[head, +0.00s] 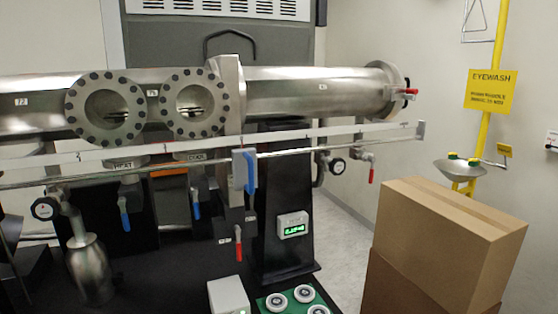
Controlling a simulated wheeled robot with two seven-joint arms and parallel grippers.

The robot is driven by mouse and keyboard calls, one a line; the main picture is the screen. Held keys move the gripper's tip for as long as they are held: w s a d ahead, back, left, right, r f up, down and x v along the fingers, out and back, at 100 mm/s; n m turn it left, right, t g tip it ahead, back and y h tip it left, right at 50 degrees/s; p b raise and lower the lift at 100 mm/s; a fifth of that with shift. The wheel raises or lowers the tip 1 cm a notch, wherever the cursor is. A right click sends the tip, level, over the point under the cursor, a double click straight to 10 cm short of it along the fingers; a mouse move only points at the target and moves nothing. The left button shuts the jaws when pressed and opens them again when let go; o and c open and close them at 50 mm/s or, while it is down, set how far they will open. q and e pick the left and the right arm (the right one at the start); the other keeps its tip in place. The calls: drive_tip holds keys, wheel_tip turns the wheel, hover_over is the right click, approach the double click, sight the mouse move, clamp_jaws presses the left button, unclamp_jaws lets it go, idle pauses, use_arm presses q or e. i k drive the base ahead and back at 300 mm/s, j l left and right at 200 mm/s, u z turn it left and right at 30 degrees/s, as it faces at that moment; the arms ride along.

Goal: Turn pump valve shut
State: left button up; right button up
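No view names the pump valve for certain. A red-handled valve (238,246) hangs down at the centre, below the steel chamber, with small labels beside it too small to read. Another red-handled valve (371,173) hangs below the rail at the right, beside a round gauge. A red handle (410,91) lies sideways at the chamber's right end. Blue handles hang under the HEAT plate (124,216) and the COOL plate (196,207). A larger blue handle (250,172) stands upright on the rail. Neither of my grippers is in view.
The long steel chamber (310,92) with two round windows spans the back. A steel cylinder (88,265) stands front left. Stacked cardboard boxes (450,235) fill the right front. A green tray (270,303) with round parts and a white box (228,296) sit front centre.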

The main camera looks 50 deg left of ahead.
sight(337, 166)
drive_tip(key=u, duration=1.4)
